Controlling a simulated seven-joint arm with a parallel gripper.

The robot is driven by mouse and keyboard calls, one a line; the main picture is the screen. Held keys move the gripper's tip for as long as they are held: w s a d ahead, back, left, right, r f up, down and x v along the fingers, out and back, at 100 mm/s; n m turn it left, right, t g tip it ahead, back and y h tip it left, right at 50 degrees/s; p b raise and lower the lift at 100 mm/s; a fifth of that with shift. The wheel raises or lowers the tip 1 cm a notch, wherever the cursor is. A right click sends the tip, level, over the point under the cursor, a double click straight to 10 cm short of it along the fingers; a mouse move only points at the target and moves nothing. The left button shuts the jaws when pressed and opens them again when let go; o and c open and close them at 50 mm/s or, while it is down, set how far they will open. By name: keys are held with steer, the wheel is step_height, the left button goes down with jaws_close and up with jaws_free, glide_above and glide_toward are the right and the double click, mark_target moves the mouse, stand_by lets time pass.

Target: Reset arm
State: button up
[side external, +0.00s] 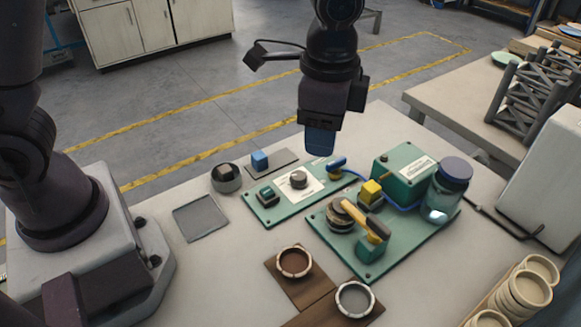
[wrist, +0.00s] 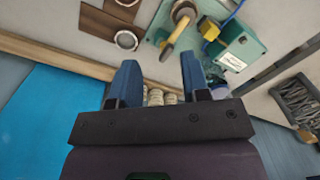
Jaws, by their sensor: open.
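My gripper (side external: 320,140) hangs from my arm above the far side of the work table, with its blue fingers pointing down. In the wrist view its two fingers (wrist: 160,62) are apart, with nothing held between them. A dark grey rack (side external: 525,92) stands on a separate side table at the right, away from my gripper. The rack also shows at the right edge of the wrist view (wrist: 298,100).
Brown boards with rings (side external: 294,262) lie in front. A tray of wooden rings (side external: 522,292) is at lower right.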

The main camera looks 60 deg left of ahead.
steer(key=s+a+r+n+t, duration=0.2)
steer(key=s+a+r+n, duration=0.3)
steer(key=s+a, duration=0.2)
steer(key=s+a+r+n+t, duration=0.3)
steer(key=s+a+r+n, duration=0.2)
steer(key=s+a, duration=0.3)
steer(key=shift+s+a+r, duration=0.15)
steer(key=shift+s, duration=0.15)
stand_by(1.0)
